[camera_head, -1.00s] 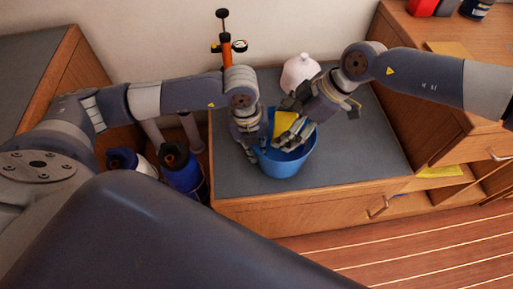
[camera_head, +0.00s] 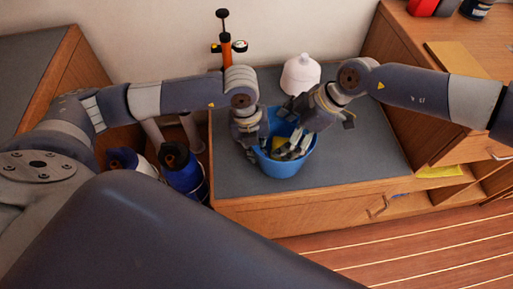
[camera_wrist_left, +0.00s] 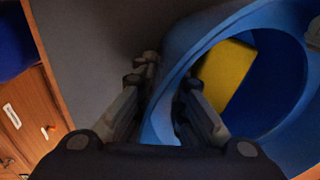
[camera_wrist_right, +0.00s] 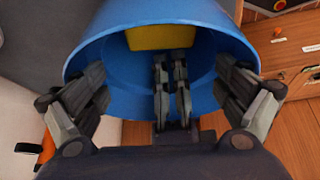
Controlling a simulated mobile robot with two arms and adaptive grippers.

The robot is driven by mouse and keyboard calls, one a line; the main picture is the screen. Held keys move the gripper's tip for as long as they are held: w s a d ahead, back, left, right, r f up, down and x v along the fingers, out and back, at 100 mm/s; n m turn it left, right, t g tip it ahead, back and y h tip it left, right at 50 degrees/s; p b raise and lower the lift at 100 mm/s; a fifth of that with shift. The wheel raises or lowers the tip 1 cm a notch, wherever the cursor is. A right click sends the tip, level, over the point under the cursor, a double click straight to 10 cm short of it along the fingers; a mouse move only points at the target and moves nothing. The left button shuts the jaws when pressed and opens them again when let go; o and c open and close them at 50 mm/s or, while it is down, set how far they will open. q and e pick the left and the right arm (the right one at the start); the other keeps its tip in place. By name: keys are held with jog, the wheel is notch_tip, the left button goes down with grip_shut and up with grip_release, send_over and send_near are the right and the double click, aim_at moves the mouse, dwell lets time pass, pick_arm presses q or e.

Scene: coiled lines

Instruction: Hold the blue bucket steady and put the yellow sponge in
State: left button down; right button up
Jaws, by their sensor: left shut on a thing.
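The blue bucket (camera_head: 309,152) stands upright on the grey counter top. My left gripper (camera_head: 252,146) is shut on its left rim; in the left wrist view the fingers (camera_wrist_left: 165,95) straddle the wall, one inside and one outside. The yellow sponge (camera_head: 277,152) is low inside the bucket, partly hidden by my right fingers. It also shows in the left wrist view (camera_wrist_left: 226,72) and the right wrist view (camera_wrist_right: 160,37). My right gripper (camera_head: 291,150) reaches down into the bucket, and its fingers (camera_wrist_right: 163,75) are spread wide, with the sponge beyond them.
A white rounded container (camera_head: 300,75) stands behind the bucket, close to my right wrist. An orange and black pump (camera_head: 226,48) stands at the back left. Blue bottles (camera_head: 180,168) are left of the counter. The counter (camera_head: 372,150) is clear to the right.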

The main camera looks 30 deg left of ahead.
jog(key=shift+d+r, duration=0.1)
jog(key=v, duration=1.1)
jog(key=shift+d+r, duration=0.2)
jog(key=shift+r, duration=0.15)
jog(key=shift+w, duration=0.1)
pick_arm(q)
jog(key=c, duration=1.6)
grip_release()
jog(key=r, duration=0.4)
jog(key=a+r, duration=0.1)
jog(key=r, duration=0.7)
jog(key=shift+s+a, duration=0.25)
jog(key=shift+s, duration=0.15)
jog(key=shift+f, duration=0.1)
pick_arm(e)
jog(key=shift+f, duration=0.1)
